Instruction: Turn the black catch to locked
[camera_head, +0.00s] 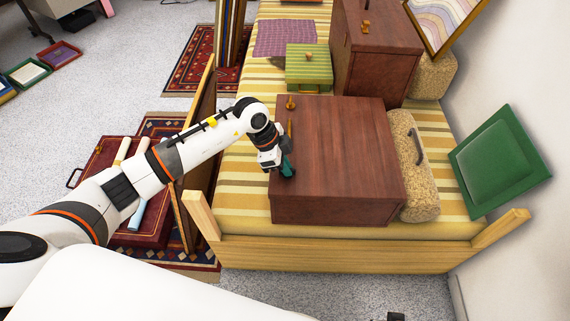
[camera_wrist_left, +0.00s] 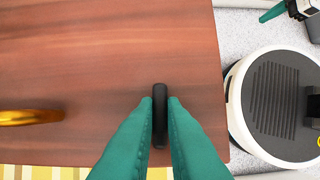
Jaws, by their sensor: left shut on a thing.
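The black catch (camera_wrist_left: 159,118) is a slim dark bar on the brown wooden box (camera_head: 345,145), close to the box's edge in the left wrist view. My left gripper (camera_head: 287,167) is over the box's near left corner in the head view, its teal fingers pointing down. In the left wrist view its fingers (camera_wrist_left: 160,112) are shut on the catch, one on each side. The catch lies lengthwise between them. In the head view the gripper hides the catch. A teal fingertip of my right gripper (camera_wrist_left: 274,11) shows at the top right of the wrist view; its jaw state cannot be told.
A brass handle (camera_wrist_left: 28,117) and a brass knob (camera_head: 291,103) are on the same box. A speckled block (camera_head: 415,165) stands against its right side. A second brown box (camera_head: 375,60) and a green slatted box (camera_head: 309,67) sit behind, on the striped bed (camera_head: 240,185).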

